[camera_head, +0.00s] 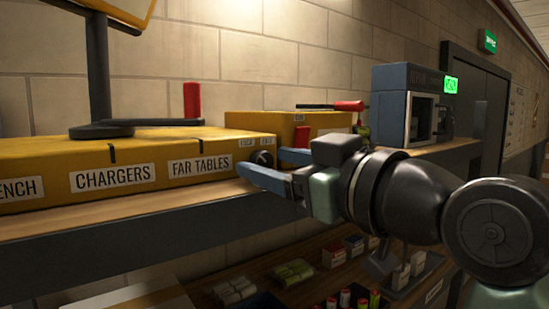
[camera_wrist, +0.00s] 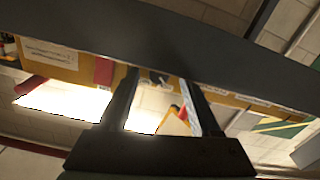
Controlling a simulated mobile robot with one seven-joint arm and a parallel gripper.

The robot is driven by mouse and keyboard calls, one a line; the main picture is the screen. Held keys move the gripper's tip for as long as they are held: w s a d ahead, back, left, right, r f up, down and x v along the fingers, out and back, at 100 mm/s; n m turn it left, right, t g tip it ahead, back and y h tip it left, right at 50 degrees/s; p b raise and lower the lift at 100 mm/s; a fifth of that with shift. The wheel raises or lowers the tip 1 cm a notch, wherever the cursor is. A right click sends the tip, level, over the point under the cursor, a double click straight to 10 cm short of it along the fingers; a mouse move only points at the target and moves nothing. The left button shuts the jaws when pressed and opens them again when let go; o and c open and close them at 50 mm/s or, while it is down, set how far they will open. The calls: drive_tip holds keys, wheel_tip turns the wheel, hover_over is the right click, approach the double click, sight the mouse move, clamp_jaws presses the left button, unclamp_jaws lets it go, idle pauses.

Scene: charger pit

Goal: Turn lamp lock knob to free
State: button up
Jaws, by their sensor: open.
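A small dark knob (camera_head: 262,158) sits on the front face of the long yellow box, at its right end, below two small labels too blurred to read surely. My gripper (camera_head: 268,168) is open in front of it, with its blue fingers pointing left toward the knob. One finger partly covers the knob's lower edge, so its pointer direction is hidden. In the wrist view the dark knob (camera_wrist: 159,78) shows between the two open fingertips (camera_wrist: 158,82). I cannot tell whether either finger touches it.
The yellow box (camera_head: 120,160), labelled CHARGERS and FAR TABLES, lies on a shelf (camera_head: 120,208) and carries a dark lamp stand (camera_head: 98,80) and a red upright handle (camera_head: 192,100). A second yellow box (camera_head: 285,125) and a blue-grey machine (camera_head: 395,90) stand right. Lower shelf holds small goods.

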drive_tip(key=shift+w, duration=0.1)
clamp_jaws()
idle(0.3)
drive_tip(key=m, duration=0.4)
drive_tip(key=shift+m+p, duration=0.3)
unclamp_jaws()
drive_tip(key=shift+d, duration=0.1)
